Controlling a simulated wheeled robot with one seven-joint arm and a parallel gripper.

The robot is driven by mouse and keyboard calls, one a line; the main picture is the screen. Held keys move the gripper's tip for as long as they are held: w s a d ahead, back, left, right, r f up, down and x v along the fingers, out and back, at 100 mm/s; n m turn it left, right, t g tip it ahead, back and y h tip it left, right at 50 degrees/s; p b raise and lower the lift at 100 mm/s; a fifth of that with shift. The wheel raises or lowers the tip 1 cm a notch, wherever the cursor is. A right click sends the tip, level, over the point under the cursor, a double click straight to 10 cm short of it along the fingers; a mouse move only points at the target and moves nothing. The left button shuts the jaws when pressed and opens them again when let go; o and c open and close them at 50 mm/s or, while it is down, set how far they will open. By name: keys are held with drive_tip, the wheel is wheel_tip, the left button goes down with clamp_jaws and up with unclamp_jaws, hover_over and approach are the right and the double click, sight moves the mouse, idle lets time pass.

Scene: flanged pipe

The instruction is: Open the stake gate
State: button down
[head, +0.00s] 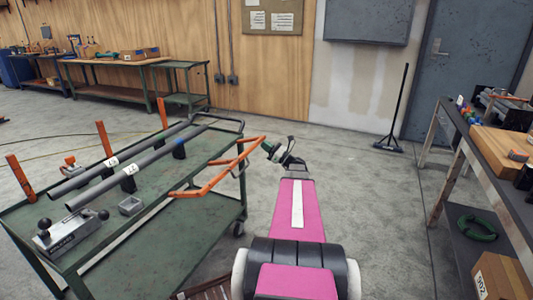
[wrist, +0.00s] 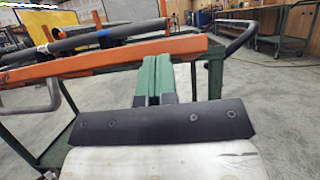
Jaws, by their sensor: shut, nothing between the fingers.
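The stake gate (head: 215,180) is an orange bar frame along the right side of the green cart (head: 150,228). In the head view its far corner is beside my gripper (head: 268,149). In the wrist view the gate's orange bar (wrist: 100,62) runs across the picture just beyond the green fingertips (wrist: 155,60). The fingers are together with nothing between them. I cannot tell whether they touch the bar. The gate's latch or hinge cannot be made out.
Two grey pipes (head: 120,160) lie on the cart, with orange stakes (head: 20,178) on its left side. A grey clamp block (head: 68,232) sits at the near end. A workbench (head: 470,150) stands right. The floor (head: 370,190) between is clear.

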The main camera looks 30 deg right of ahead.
drive_tip(key=shift+w+a+r, duration=0.15)
drive_tip(key=shift+w+r, duration=0.05)
drive_tip(key=shift+r, duration=0.7)
